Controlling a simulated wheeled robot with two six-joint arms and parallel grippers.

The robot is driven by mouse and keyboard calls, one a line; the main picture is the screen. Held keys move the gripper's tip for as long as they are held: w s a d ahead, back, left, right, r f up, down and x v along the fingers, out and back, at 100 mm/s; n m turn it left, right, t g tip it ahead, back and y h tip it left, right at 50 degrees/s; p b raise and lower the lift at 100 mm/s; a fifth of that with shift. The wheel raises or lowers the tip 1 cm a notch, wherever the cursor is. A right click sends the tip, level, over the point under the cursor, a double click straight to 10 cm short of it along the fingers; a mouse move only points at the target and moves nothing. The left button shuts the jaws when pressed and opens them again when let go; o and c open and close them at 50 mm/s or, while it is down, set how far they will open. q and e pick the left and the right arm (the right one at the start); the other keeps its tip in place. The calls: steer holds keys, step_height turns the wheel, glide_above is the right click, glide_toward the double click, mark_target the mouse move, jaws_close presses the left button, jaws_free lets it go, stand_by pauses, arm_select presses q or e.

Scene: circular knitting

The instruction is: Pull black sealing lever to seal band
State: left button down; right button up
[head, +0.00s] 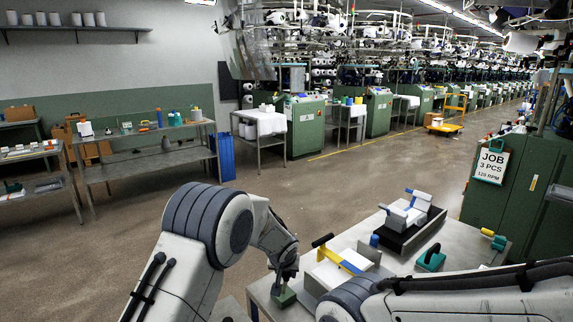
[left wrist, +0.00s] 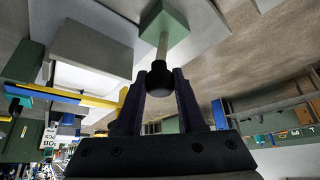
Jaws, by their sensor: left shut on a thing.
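A black ball-shaped knob (left wrist: 160,76) on a short pale rod stands out from a green block (left wrist: 165,22) in the left wrist view. This appears to be the black sealing lever. My left gripper (left wrist: 163,96) is shut on the knob, one dark finger on each side. In the head view my left gripper (head: 287,271) is at the near left edge of the table, just above the green block (head: 285,298). The knob is hidden there by the gripper. I cannot make out a band. My right arm crosses the lower right, but its gripper is not in view.
The grey table (head: 398,264) carries a white block with a yellow bar (head: 338,257), a white cradle on a black base (head: 411,219) and a teal-handled tool (head: 431,258). A green cabinet (head: 497,190) stands at the right.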

arm_select(q)
steer(key=c, duration=0.8)
jaws_free()
steer(key=shift+c, duration=0.2)
steer(key=shift+s+a+f+b, duration=0.15)
steer(key=shift+s+a+b, duration=0.5)
steer(key=shift+a+b, duration=0.2)
steer(key=s+a+b, duration=0.1)
steer(key=s+a, duration=0.1)
steer(key=a, duration=0.1)
steer(key=shift+s, duration=0.25)
steer(key=o, duration=0.3)
steer(key=shift+o, duration=0.2)
